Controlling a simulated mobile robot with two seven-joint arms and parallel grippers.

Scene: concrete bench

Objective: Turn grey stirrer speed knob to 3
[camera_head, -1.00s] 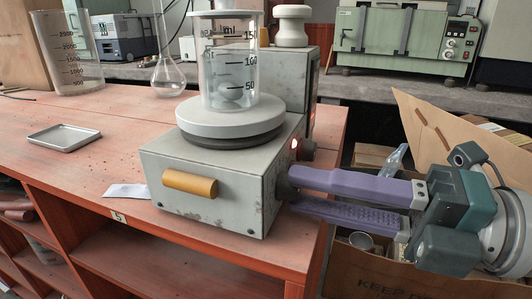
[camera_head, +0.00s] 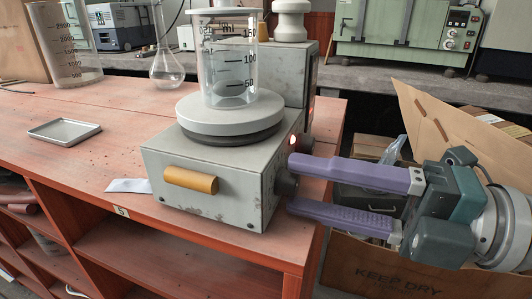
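The grey stirrer (camera_head: 207,206) is a worn grey box with a round top plate, standing near the right end of the red bench. A clear beaker (camera_head: 229,80) stands on its plate. A dark knob (camera_head: 287,183) shows on the stirrer's right side, and a second dark knob (camera_head: 306,143) sits farther back beside a red light. Which of them sets the speed, and any scale marks, I cannot tell. My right gripper (camera_head: 292,184) is open, its purple fingertips above and below the nearer knob, apart from each other. My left gripper is not in view.
A second grey unit (camera_head: 282,70) stands close behind the stirrer. An open cardboard box (camera_head: 400,275) lies below my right gripper, beyond the bench end. A metal tray (camera_head: 64,132), a paper slip (camera_head: 128,186) and a large beaker (camera_head: 66,45) lie to the left.

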